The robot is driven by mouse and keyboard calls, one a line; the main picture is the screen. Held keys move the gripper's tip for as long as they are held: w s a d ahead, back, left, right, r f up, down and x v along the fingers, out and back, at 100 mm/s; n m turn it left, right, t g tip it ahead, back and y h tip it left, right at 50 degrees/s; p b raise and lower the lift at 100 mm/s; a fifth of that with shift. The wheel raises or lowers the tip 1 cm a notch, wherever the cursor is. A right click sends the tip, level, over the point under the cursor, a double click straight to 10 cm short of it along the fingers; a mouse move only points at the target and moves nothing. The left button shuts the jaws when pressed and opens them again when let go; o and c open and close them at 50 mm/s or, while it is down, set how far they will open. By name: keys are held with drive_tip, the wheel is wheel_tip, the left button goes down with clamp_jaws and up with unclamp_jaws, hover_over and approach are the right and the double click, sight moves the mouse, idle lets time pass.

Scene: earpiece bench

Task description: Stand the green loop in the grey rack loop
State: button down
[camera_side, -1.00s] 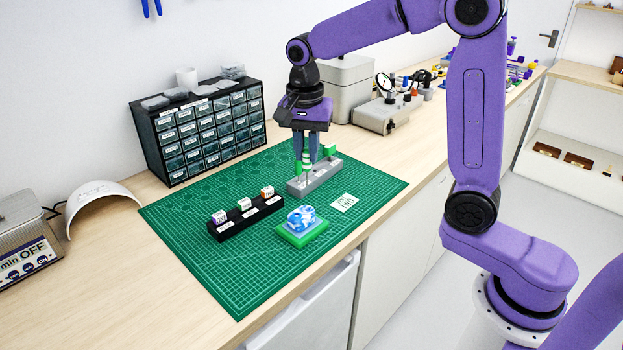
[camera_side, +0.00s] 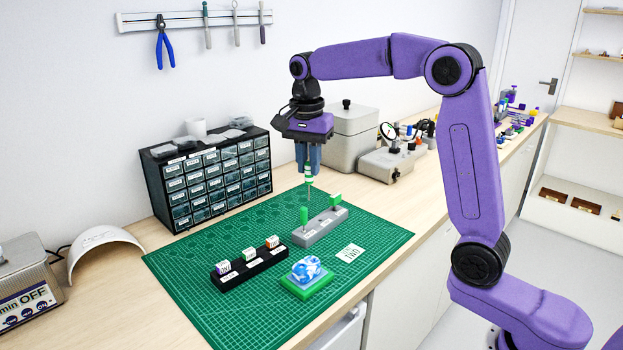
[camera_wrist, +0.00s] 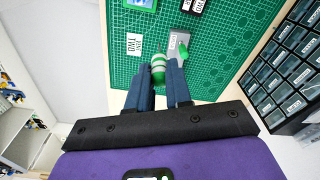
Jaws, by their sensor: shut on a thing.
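My gripper (camera_side: 308,170) points down and is shut on the green loop (camera_side: 308,177), a slim tool with a green handle, white bands and a thin shaft hanging below. The loop is upright above the back of the grey rack (camera_side: 318,228), apparently clear of it. In the wrist view the handle (camera_wrist: 158,68) sits between my fingertips (camera_wrist: 162,80). The rack carries a green-topped tool (camera_side: 304,215) at its left end and another (camera_side: 335,201) at its right end. The tip of the held loop is too small to make out.
A black rack (camera_side: 250,270) with several small labelled blocks stands left of the grey rack. A green tray (camera_side: 306,281) with a blue-white piece and a white card (camera_side: 350,253) lie in front on the cutting mat (camera_side: 215,315). A drawer cabinet (camera_side: 215,180) stands behind.

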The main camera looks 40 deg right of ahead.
drive_tip(key=w+d+m, duration=0.3)
drive_tip(key=w+d, duration=0.5)
drive_tip(key=d, duration=0.4)
wheel_tip(320, 180, down, 9)
drive_tip(key=shift+s+f, duration=0.2)
drive_tip(key=shift+f, duration=2.2)
drive_tip(key=shift+f, duration=1.4)
drive_tip(key=c, duration=1)
unclamp_jaws()
drive_tip(key=shift+o, duration=0.2)
wheel_tip(320, 180, up, 17)
drive_tip(key=a, duration=0.1)
drive_tip(key=shift+r, duration=0.2)
